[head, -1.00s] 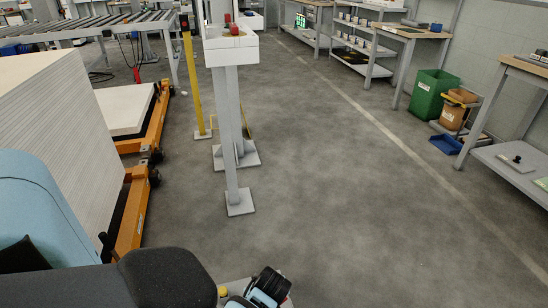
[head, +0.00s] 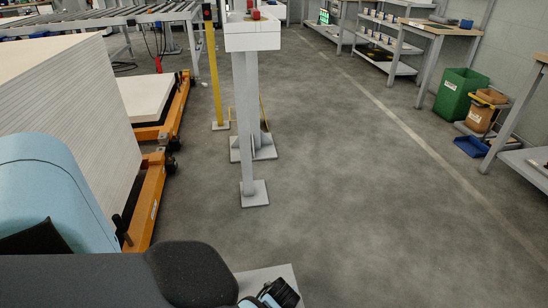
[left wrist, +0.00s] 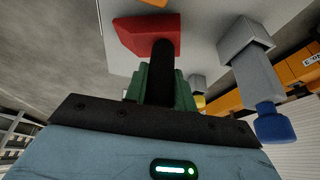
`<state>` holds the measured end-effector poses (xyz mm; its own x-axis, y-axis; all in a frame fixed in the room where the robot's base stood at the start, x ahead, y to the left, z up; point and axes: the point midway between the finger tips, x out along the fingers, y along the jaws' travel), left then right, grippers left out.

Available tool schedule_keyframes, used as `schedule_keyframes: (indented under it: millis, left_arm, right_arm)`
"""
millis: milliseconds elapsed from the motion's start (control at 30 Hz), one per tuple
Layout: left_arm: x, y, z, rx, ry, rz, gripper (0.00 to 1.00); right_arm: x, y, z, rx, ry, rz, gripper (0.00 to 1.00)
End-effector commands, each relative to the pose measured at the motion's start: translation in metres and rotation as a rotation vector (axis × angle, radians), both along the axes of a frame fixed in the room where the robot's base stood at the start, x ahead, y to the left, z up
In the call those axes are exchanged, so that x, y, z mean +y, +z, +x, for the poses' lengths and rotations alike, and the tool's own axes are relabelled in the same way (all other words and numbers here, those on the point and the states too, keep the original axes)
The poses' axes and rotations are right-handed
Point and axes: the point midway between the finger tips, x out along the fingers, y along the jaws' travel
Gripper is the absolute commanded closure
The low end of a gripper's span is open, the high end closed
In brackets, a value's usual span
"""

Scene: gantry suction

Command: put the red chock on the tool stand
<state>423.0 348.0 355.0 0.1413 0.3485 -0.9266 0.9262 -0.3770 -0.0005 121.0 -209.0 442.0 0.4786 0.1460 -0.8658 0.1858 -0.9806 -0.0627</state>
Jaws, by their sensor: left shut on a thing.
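In the left wrist view, my left gripper (left wrist: 160,88) is shut, its green fingers closed on the black grip of the red chock (left wrist: 146,35). The chock sticks out beyond the fingertips, its far end near the top edge. A pale grey plate (left wrist: 122,58) lies behind it; I cannot tell whether they touch. A grey block (left wrist: 243,48) with a blue end stands to the right of the chock. In the head view, a pale plate (head: 282,273) shows beside my left arm; it may be the tool stand. The chock and fingertips are hidden there. My right gripper is not in view.
A grey pedestal with a white box top (head: 252,42) stands ahead. A stack of white sheets (head: 65,105) and an orange pallet truck (head: 148,195) are at left. A green bin (head: 458,94) and benches line the right. The central floor is open.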

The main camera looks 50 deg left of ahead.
Motion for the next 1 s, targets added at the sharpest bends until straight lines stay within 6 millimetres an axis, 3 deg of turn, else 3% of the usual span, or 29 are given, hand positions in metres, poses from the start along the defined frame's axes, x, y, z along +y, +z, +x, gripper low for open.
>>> schedule_keyframes:
  millis: [467, 500, 633, 1000]
  left_arm:
    - [0.0003, -0.0099, 0.0008, -0.002, 0.0, 0.002, 1.0]
    - [0.0001, -0.0104, 0.0001, 0.0, 0.0, 0.0, 0.72]
    - [0.0001, -0.0099, 0.0001, 0.0, 0.0, 0.001, 0.55]
    - [0.0002, -0.0079, 0.0002, -0.001, 0.0, 0.001, 0.52]
  right_arm:
    - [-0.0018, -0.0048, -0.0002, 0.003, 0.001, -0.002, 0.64]
    - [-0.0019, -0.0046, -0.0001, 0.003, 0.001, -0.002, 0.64]
    - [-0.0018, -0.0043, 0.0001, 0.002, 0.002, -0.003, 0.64]
    - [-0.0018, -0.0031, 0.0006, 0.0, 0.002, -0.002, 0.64]
